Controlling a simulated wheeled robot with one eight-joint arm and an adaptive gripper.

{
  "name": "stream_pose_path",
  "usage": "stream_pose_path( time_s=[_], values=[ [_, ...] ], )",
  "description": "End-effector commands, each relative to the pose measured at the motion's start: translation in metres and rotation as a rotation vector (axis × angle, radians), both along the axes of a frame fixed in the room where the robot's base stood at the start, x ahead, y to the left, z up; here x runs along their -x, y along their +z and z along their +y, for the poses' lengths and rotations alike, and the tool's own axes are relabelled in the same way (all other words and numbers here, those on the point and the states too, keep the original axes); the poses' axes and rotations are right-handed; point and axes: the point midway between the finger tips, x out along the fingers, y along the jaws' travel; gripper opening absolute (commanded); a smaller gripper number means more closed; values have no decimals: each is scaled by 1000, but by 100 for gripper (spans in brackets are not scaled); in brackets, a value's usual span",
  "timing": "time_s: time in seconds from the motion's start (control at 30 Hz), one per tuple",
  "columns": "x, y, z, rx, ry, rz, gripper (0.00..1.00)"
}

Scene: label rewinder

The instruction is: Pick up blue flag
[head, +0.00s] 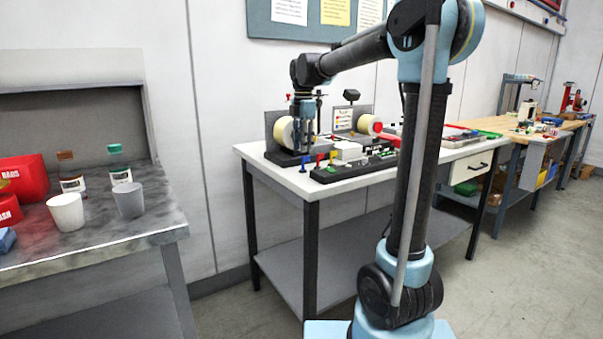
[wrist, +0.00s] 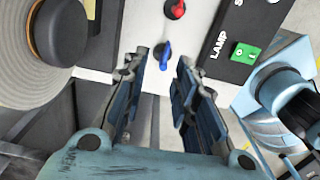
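The small blue flag (head: 305,160) stands at the front left edge of the label rewinder's table in the head view. In the wrist view the blue flag (wrist: 163,53) lies just beyond my fingertips, roughly in line with the gap between them. My gripper (wrist: 160,60) is open and empty, with one finger on each side of the gap. In the head view my gripper (head: 304,147) points down above the flag. It appears close to it but not closed on it.
A red flag (wrist: 177,9) stands beside the blue one. A label roll (wrist: 25,50) with a black hub is at left, and a dark LAMP panel with a green switch (wrist: 243,52) at right. The white table (head: 275,172) holds the rewinder. A grey bench with cups (head: 67,212) is at left.

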Motion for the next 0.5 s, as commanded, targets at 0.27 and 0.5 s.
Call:
stream_pose_path(
  time_s=[0.27,0.5],
  values=[
    [0,-17,-1,0,0,0,27],
    [3,-48,-5,0,0,0,27]
  ],
)
